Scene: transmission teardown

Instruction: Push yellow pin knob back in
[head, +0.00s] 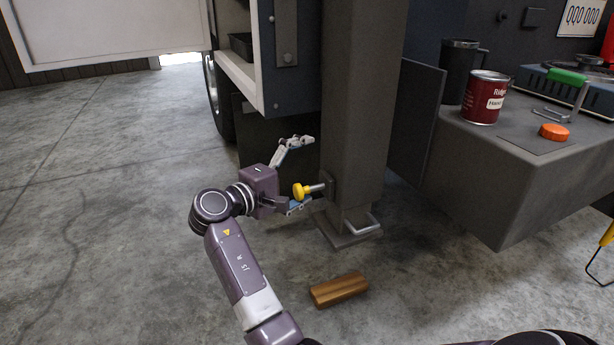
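The yellow pin knob (300,191) sits on the end of a short grey pin. The pin sticks out to the left from a dark bracket (330,187) low on the grey square post (358,110). A length of bare pin shows between knob and bracket. The knob appears in the space between the fingers, near the lower one. I cannot tell whether the gripper touches it.
The post stands on a foot plate with a metal handle (362,226). A wooden block (338,290) lies on the concrete floor in front. At right, a grey bench (470,150) holds a red can (486,98) and an orange cap (553,132). The floor at left is clear.

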